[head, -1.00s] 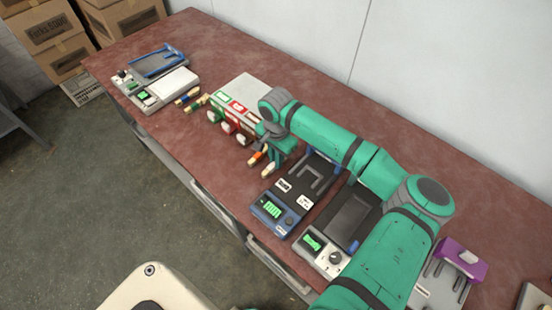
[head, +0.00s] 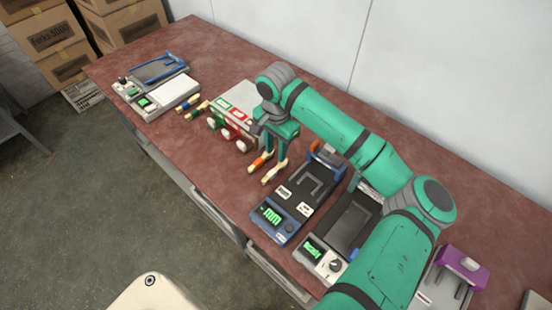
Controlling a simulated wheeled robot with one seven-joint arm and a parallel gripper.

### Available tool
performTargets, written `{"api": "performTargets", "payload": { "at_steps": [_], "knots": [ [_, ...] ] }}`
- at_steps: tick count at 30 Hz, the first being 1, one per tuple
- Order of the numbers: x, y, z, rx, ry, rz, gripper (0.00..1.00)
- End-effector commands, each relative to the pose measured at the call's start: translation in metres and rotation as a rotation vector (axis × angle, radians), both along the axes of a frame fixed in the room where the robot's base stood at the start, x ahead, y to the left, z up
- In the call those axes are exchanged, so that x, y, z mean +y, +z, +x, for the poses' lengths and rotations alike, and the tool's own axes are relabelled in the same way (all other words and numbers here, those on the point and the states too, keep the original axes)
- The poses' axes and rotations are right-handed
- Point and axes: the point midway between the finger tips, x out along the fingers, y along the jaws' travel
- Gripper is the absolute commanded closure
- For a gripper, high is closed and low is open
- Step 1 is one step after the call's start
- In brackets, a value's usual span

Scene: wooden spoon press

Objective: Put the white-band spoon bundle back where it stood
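The white-band spoon bundle (head: 273,173) is a short tan bundle on the red-brown table, just left of the blue-fronted press. The orange-band bundle (head: 260,162) is close beside it on the left. The fingers look open and empty. The fingertips are close to the far ends of the bundles; I cannot tell whether they touch.
The blue-fronted press (head: 273,215) and a second device with a green display (head: 312,248) stand to the right. A rack with coloured labels (head: 237,113) is left of my gripper. Blue-band (head: 187,102) and green-band (head: 199,110) bundles lie farther left. The table's front left is clear.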

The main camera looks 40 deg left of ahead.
Motion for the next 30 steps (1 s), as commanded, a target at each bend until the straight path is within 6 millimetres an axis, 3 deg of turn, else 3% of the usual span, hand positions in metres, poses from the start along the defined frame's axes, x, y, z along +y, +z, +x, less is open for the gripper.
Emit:
{"api": "performTargets", "payload": {
  "at_steps": [3, 9, 30],
  "knots": [
    [0.0, 0.016, 0.0, 0.0, -0.001, 0.001, 0.7],
    [0.0, 0.028, 0.0, 0.0, -0.002, 0.0, 0.7],
    [-0.001, 0.029, 0.0, 0.0, -0.002, 0.0, 0.7]
  ]
}}
